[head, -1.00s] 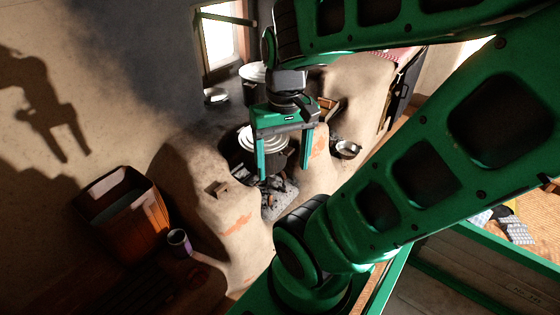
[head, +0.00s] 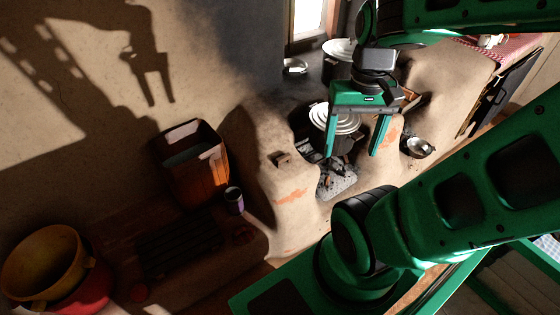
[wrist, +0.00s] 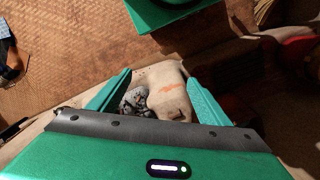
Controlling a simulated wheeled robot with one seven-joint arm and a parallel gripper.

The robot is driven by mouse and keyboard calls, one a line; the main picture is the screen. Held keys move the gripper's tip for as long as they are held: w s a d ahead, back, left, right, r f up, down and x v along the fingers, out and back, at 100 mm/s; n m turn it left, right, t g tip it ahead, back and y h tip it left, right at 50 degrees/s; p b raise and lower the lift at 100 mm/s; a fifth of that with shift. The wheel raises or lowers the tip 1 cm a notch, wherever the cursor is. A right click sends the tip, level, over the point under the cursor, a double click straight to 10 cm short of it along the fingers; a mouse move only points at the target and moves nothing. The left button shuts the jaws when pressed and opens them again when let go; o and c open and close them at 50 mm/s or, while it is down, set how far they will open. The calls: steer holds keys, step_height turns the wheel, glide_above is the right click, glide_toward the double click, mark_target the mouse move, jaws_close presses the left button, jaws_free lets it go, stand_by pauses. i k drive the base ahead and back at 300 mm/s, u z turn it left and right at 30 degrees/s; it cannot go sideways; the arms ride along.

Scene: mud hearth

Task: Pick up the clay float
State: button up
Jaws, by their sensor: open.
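A small brown block with a raised part (head: 280,158), which looks like the clay float, sits on the pale shoulder of the mud hearth (head: 285,190). It is left of my gripper (head: 352,154) in the head view. My gripper is open and empty, fingers pointing down, in front of a lidded pot (head: 335,117) and the fire opening. In the wrist view, my gripper (wrist: 158,78) shows part of the hearth between its fingers.
A brown bin (head: 195,175) and a purple cup (head: 234,199) stand left of the hearth. A yellow basin (head: 45,265) is at the lower left. Another pot (head: 340,58) stands behind, and a small pan (head: 418,147) lies to the right.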

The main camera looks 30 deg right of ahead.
mark_target(286, 156)
steer(key=u, duration=1.75)
steer(key=k, duration=1.1)
steer(key=z, duration=1.75)
steer(key=i, duration=1)
steer(key=u, duration=0.05)
